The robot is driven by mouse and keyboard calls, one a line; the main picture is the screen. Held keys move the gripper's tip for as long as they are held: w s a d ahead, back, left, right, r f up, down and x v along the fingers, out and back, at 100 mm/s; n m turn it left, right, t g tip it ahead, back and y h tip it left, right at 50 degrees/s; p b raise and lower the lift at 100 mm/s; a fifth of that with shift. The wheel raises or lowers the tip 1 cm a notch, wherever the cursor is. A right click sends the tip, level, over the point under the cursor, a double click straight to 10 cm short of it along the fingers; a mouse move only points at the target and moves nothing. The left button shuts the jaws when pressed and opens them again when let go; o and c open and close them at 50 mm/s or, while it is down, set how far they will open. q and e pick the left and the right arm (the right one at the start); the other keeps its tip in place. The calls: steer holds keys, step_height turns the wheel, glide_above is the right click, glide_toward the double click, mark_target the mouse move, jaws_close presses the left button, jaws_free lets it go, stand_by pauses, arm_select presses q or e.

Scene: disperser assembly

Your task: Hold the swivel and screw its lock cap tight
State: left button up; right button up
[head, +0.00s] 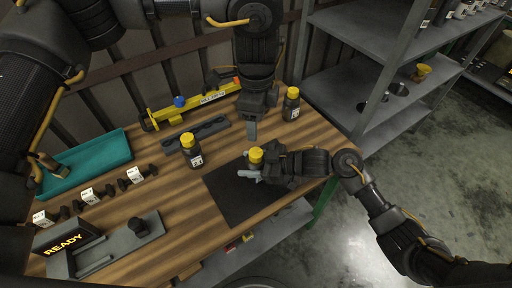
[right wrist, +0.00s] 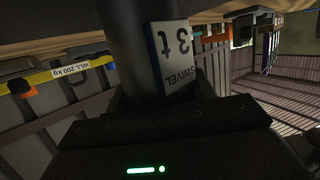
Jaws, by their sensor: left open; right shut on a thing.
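The swivel, a dark body with a yellow lock cap (head: 256,155) on top, stands above the black mat in the head view. My right gripper (head: 250,174) is shut on the swivel's body, below the cap. In the right wrist view the dark swivel body (right wrist: 132,40) rises between the jaws, with a white label (right wrist: 175,55) reading "SWIVEL 3t" upside down. The cap is out of that view. My left gripper (head: 251,131) points down, open and empty, behind and above the cap and apart from it. How far the cap is screwed down cannot be told.
Two other dark yellow-capped pieces stand at the left (head: 191,152) and back right (head: 291,104). A yellow beam (head: 205,99), a grey rack (head: 197,136), a teal tray (head: 88,163), several labelled shackle-like parts and a READY fixture (head: 125,242) share the table. The black mat (head: 232,200) has bare room.

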mark_target(256, 152)
arm_select(q)
steer(key=shift+n, duration=0.3)
step_height(256, 152, down, 12)
steer(key=shift+f, duration=0.1)
stand_by(0.3)
steer(key=c, duration=1)
steer(key=m, duration=0.4)
steer(key=shift+m, duration=0.3)
steer(key=o, duration=1)
